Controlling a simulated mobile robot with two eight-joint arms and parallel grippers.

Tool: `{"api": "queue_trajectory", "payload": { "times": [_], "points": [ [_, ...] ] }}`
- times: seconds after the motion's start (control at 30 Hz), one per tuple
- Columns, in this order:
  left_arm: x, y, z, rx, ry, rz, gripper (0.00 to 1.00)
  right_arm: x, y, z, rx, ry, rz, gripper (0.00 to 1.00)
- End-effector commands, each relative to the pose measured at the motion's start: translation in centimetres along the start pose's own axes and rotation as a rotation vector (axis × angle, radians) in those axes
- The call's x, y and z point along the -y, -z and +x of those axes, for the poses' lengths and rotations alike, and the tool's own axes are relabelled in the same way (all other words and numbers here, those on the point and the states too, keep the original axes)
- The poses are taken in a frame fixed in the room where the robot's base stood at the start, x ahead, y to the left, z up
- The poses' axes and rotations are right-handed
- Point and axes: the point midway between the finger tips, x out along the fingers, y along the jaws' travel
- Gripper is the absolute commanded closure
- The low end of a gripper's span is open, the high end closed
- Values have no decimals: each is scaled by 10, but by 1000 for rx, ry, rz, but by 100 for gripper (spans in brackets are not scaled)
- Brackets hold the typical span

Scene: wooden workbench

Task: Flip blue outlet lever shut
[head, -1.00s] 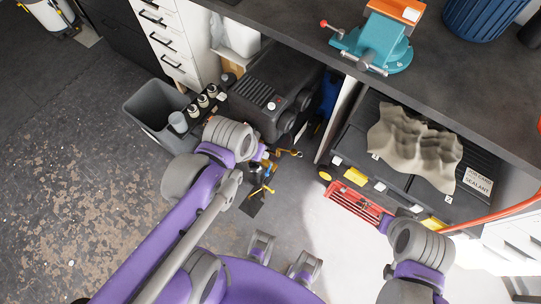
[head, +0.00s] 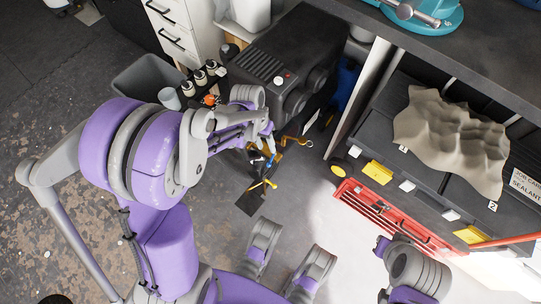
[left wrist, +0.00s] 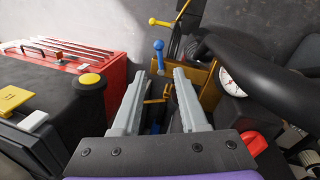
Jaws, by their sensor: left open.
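The blue lever (left wrist: 159,52) stands up just beyond my left fingertips in the left wrist view, with a round blue knob on top. It looks apart from the fingers, near the gap between them. A small blue spot by the yellow fittings in the head view (head: 257,159) may be the same lever. A yellow-knobbed lever (left wrist: 160,22) lies beyond it; it also shows in the head view (head: 268,184). My left gripper (left wrist: 160,72) is open and empty. In the head view its fingers (head: 268,137) point down toward the fittings. My right gripper is not visible, only part of that arm.
A round white gauge (left wrist: 232,80) and a thick black tube (left wrist: 260,58) are close right of my left fingers. A red toolbox (head: 390,215) lies to the right. A dark machine (head: 283,62) stands behind. A black post with a yellow cap (left wrist: 91,90) is left.

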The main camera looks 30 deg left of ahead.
Motion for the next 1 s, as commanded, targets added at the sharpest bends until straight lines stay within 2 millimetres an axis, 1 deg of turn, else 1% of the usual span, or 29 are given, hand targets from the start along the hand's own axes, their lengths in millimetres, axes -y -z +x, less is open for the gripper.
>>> {"api": "queue_trajectory", "payload": {
  "times": [0.03,0.1,0.3,0.4,0.5,0.77,0.8,0.87,1.0],
  "points": [
    [0,1,14,1,0,1,57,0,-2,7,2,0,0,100],
    [1,1,28,1,0,0,57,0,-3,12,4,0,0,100],
    [0,1,59,-1,0,1,57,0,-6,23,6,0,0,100],
    [0,1,67,-1,0,0,57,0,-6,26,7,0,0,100],
    [0,0,71,-1,1,0,57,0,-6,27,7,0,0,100],
    [0,0,72,-1,1,-1,57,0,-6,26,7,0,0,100],
    [0,0,72,-1,1,-1,61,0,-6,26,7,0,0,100],
    [0,0,72,-1,1,-1,72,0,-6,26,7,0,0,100],
    [0,0,72,-1,1,-1,97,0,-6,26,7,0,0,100]
  ]
}}
